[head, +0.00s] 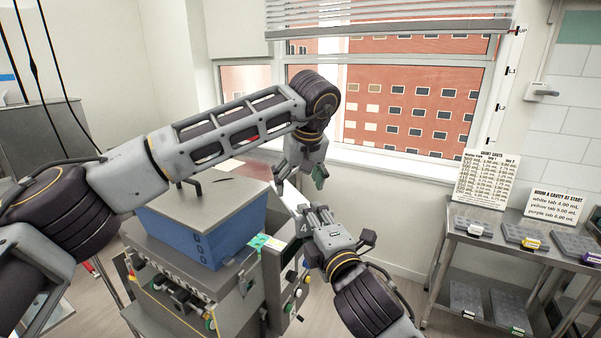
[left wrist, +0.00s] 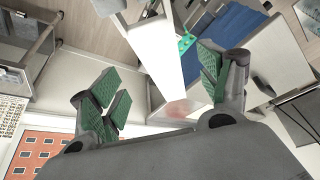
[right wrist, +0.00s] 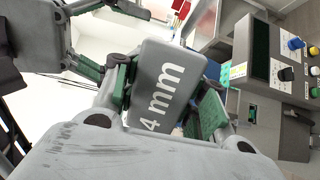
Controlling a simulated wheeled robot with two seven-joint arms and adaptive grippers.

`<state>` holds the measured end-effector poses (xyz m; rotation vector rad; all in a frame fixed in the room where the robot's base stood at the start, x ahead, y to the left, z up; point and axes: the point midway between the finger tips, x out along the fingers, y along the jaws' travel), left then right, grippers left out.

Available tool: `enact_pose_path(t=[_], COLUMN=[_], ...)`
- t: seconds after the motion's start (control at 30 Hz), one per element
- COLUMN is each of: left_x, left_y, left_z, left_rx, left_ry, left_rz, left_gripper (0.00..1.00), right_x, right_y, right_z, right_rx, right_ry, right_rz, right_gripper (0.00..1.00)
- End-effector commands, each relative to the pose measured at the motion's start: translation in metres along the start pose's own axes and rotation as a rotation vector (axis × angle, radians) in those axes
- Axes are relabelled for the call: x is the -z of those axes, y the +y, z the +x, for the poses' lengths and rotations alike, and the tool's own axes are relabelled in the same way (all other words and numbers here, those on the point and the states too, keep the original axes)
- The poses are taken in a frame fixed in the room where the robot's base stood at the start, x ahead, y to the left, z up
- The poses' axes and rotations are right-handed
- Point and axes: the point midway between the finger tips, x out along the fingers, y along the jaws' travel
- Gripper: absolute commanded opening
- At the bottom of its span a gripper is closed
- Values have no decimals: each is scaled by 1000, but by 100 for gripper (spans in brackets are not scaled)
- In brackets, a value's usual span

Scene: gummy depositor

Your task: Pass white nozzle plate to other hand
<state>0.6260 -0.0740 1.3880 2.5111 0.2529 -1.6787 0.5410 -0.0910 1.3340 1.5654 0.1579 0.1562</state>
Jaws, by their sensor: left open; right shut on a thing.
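The white nozzle plate (head: 293,197) is in the air between my two grippers, with its white length slanting up from its grey end, which is marked 4 mm (right wrist: 160,82). My right gripper (head: 309,218) is shut on that grey end, with a finger on each side in the right wrist view. My left gripper (head: 299,181) is open above the plate, its fingers pointing down. In the left wrist view the plate's white length (left wrist: 158,45) reaches into the gap between the spread green finger pads. I cannot tell whether it touches the right-hand pad.
The depositor machine with its blue hopper (head: 205,235) stands close left of my grippers, its knobs (head: 292,290) facing right. A steel side table (head: 480,238) with moulds and signs stands at the right. Open floor lies between them.

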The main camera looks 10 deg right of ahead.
Motion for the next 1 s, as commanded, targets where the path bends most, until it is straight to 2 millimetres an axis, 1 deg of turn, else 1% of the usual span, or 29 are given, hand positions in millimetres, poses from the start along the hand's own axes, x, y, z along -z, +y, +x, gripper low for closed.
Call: enact_pose_path(t=[0.03,0.2,0.4,0.5,0.7,1.0], left_x=[0,0,0,0,0,0], left_y=[0,0,0,0,0,0], left_z=[7,28,50,58,68,68], left_rx=[1,1,0,0,0,0], left_ry=[-2,-2,-2,-1,-1,0], left_rz=[0,0,0,0,0,0], left_gripper=[77,77,77,77,77,77], right_x=[0,0,0,0,0,0], right_y=[1,1,1,1,1,1], right_z=[0,0,0,0,0,0], right_rx=[-3,-3,-3,-3,-3,-3], right_ry=[0,0,0,0,0,0], right_rz=[0,0,0,0,0,0], right_gripper=[0,0,0,0,0,0])
